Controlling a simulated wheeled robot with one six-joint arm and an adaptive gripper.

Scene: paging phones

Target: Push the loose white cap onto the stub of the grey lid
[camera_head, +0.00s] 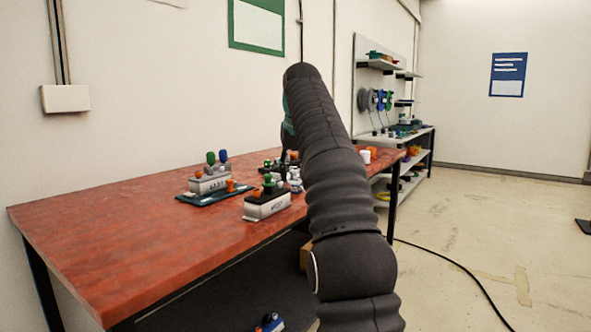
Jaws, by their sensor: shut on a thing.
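My dark ribbed arm reaches from the lower right over the red table, and its end is mostly behind the arm. A dark part of my gripper (287,145) shows at the arm's left edge, low over the table's back. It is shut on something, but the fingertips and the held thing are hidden. A similar box (208,184) stands on a dark teal tray (220,197). I cannot tell which lid has the bare stub. I cannot make out the loose white cap.
Several small parts (294,176) crowd the table left of my arm. A white-and-orange piece (367,156) stands right of it. The red table's left part (110,230) is clear. A shelf unit (385,90) stands behind, and a black cable (450,262) lies on the floor.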

